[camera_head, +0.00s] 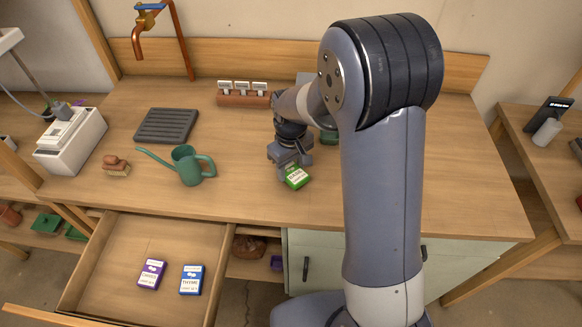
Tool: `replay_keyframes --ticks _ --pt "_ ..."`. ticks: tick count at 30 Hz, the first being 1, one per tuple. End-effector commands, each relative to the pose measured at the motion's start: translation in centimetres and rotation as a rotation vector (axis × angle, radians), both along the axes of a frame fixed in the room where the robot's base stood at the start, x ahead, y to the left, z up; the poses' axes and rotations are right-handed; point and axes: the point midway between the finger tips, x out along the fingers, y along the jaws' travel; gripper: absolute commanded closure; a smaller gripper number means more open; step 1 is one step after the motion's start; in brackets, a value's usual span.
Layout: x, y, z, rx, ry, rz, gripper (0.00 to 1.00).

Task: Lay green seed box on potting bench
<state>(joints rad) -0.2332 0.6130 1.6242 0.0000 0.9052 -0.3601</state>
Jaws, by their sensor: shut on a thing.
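The green seed box (297,178) is small, with a white label, and is tilted in the picture. My gripper (289,168) is shut on it and points down over the potting bench (250,207). The box appears near the front part of the wooden bench top, right of the green watering can. I cannot tell whether the box touches the bench top or is just above it. The gripper covers the upper part of the box.
Below, an open drawer (123,255) holds a purple box (151,274) and a blue box (192,280).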

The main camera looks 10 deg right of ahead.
Motion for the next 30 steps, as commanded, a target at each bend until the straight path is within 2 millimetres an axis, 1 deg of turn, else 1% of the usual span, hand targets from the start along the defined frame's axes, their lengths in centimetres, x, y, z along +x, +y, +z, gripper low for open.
replay_keyframes --ticks 1,3,11,14,15,21,23,30 --pt "-0.05 -0.02 -0.61 -0.001 0.003 0.000 0.73" --pt "0.00 -0.01 -1.08 0.000 0.000 0.000 0.73" --pt "0.03 -0.01 -1.20 0.000 -0.001 0.000 0.73" --pt "0.02 0.00 -1.57 0.001 -0.001 0.000 0.73" --pt "0.03 -0.01 -1.58 0.001 -0.001 0.000 0.51" --pt "0.01 0.00 -1.47 0.001 -0.001 0.000 0.35" --pt "0.01 0.00 -1.47 0.001 -0.001 0.000 0.30" --pt "0.02 0.00 -1.38 0.001 -0.001 0.000 0.30"
